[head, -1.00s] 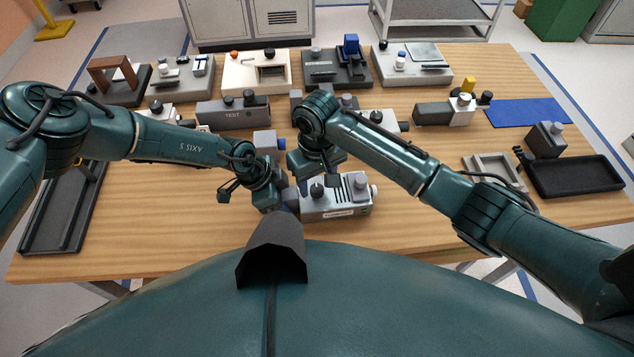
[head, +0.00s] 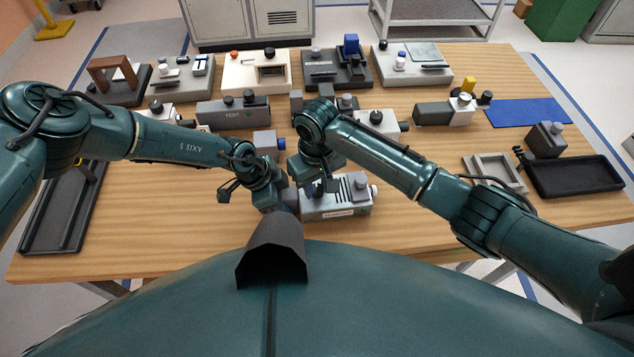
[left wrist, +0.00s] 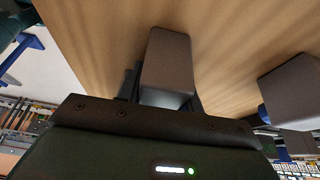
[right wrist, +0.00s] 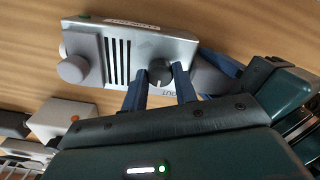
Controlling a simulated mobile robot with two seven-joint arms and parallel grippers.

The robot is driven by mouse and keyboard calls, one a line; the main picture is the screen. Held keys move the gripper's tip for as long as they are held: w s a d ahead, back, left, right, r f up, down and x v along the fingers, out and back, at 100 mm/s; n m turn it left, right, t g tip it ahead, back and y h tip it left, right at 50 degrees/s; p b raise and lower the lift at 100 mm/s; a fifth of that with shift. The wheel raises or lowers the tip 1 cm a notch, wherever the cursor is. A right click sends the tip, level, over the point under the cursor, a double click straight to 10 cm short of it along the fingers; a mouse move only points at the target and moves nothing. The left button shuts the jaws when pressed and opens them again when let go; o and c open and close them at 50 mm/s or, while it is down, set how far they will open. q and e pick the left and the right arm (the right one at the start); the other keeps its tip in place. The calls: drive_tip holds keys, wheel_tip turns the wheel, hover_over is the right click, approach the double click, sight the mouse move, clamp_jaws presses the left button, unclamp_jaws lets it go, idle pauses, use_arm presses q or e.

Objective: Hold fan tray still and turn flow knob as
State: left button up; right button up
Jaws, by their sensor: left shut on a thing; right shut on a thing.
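The fan tray (head: 350,198) is a light grey box with dark slots, a label and a round grey knob on its right end, lying near the table's front edge. It also shows in the right wrist view (right wrist: 125,50). My left gripper (head: 284,202) is at the tray's left end, shut on a grey block-like part (left wrist: 167,65) there. My right gripper (right wrist: 163,92) is over the tray from above, its blue fingers on either side of the dark flow knob (right wrist: 159,71), shut on it.
A grey TEST box (head: 232,113) and several other devices stand in rows behind. A long dark tray (head: 55,225) lies at the left, a black tray (head: 578,177) and a blue mat (head: 525,112) at the right.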

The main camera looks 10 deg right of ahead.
sight(317, 188)
drive_tip(key=shift+n, duration=0.4)
drive_tip(key=shift+c, duration=0.2)
drive_tip(key=n, duration=0.4)
drive_tip(key=shift+n, duration=0.4)
drive_tip(key=n, duration=0.6)
drive_tip(key=shift+n, duration=0.3)
drive_tip(key=o, duration=1)
drive_tip(key=shift+r, duration=0.1)
wheel_tip(317, 188, up, 12)
drive_tip(key=shift+f, duration=0.1)
